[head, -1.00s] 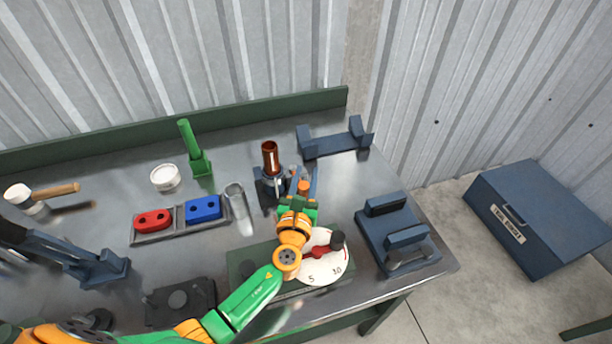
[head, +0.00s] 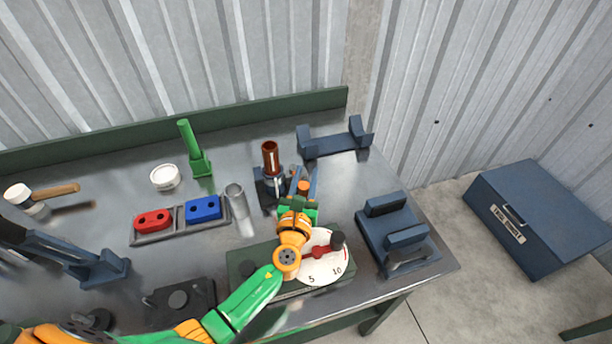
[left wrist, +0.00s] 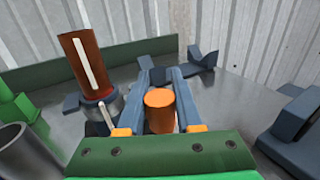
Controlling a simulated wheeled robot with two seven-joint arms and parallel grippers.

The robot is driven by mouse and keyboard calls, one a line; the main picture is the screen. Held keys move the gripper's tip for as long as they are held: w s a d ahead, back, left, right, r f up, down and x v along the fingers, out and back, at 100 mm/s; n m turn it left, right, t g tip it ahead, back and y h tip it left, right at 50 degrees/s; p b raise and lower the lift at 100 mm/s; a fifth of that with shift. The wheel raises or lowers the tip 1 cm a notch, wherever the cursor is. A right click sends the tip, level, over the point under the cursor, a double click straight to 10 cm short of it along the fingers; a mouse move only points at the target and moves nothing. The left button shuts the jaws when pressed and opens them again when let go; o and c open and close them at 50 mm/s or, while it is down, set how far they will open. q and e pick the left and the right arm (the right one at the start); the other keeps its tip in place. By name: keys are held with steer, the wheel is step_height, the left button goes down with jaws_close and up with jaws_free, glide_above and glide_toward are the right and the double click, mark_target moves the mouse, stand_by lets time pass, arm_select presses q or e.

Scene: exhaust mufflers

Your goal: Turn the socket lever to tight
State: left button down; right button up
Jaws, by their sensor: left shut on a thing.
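A brown pipe with a pale stripe (head: 269,156) stands upright in a dark blue socket (head: 268,190) near the middle of the bench. In the left wrist view the pipe (left wrist: 84,66) is left of my fingers, with a reddish ring at its base. My left gripper (head: 304,180) is beside the socket, on its right. It is shut on an orange cylindrical lever handle (left wrist: 160,108), which sits between the two blue fingers. The rest of the lever is hidden by my gripper. No tight mark can be read. My right gripper is not in view.
A white dial with a red pointer (head: 318,252) lies under my forearm. A blue cradle (head: 335,142) stands behind; a blue fixture (head: 397,232) is at right. A grey tube (head: 238,205), a tray with red and blue blocks (head: 172,233) and a green post (head: 194,150) are left.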

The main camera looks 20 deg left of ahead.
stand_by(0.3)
arm_select(q)
steer(key=shift+w+d+f+n+y+b, duration=0.15)
steer(key=shift+w+d+n+y+b, duration=0.1)
steer(key=shift+n+y+b, duration=0.45)
steer(key=shift+y, duration=0.5)
steer(key=c, duration=0.6)
jaws_free()
steer(key=shift+w, duration=0.1)
steer(key=shift+o, duration=0.2)
steer(key=v, duration=0.7)
steer(key=shift+r, duration=0.2)
